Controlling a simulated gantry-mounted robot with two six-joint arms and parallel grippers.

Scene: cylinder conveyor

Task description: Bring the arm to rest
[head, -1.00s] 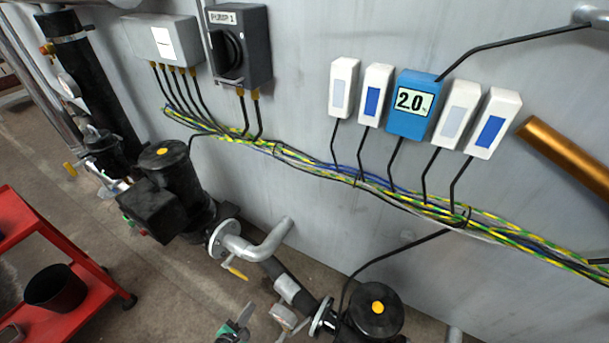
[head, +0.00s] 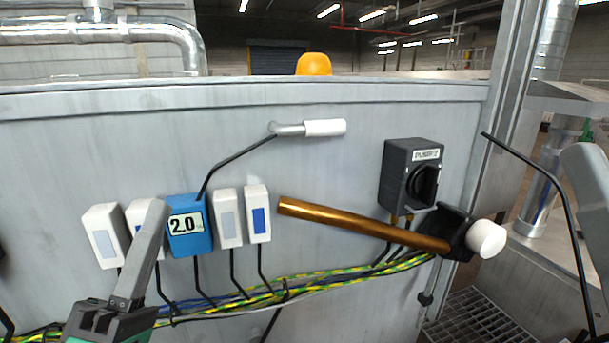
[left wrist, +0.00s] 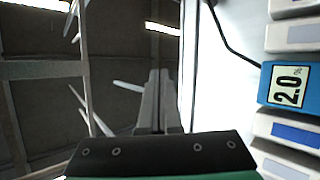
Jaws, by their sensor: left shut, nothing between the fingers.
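My left gripper (head: 155,212) is in the lower left of the head view. Its grey fingers are closed together, empty, and point up in front of the wall. They overlap the second white box (head: 142,215) from the left; whether they touch it I cannot tell. In the left wrist view the shut fingers (left wrist: 158,78) stand upright beside the wall. The blue unit reading 2.0 (head: 189,228) is just right of the fingers, and it also shows in the left wrist view (left wrist: 285,86). My right gripper cannot be made out.
A copper-coloured cylinder (head: 365,224) sticks out from a black holder with a white knob (head: 487,239). A dark switch box (head: 411,178) and a white-tipped sensor (head: 324,128) are on the wall. Cables (head: 300,284) run along below.

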